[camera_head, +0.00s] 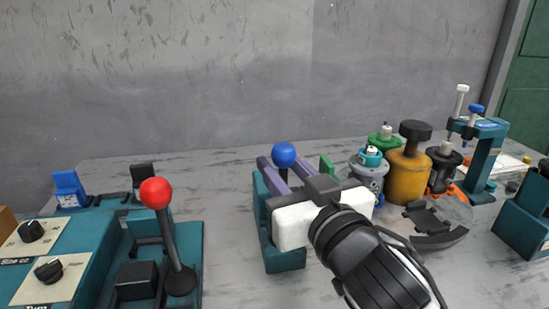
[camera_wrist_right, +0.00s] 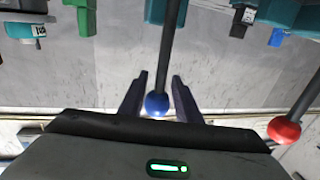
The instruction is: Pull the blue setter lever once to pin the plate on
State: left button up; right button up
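The blue-balled lever (camera_head: 285,154) stands about upright on a teal base (camera_head: 284,259) in the middle of the table. Its dark rod and blue ball (camera_wrist_right: 157,104) also show in the right wrist view. My right gripper (camera_head: 281,168) reaches in from the lower right of the head view. Its two purple-grey fingers are spread, one on each side of the lever, with a visible gap to the ball in the wrist view. The gripper's body hides the lower rod and part of the base. I cannot make out the plate. My left gripper is out of view.
A red-balled lever (camera_head: 156,193) stands at left beside a teal panel with black knobs (camera_head: 48,270). Colored bottles, including a yellow one (camera_head: 408,176), crowd the right side close to my right arm. A teal stand (camera_head: 486,150) is behind them. A grey wall closes the back.

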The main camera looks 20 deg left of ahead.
jog(key=shift+x, duration=1.7)
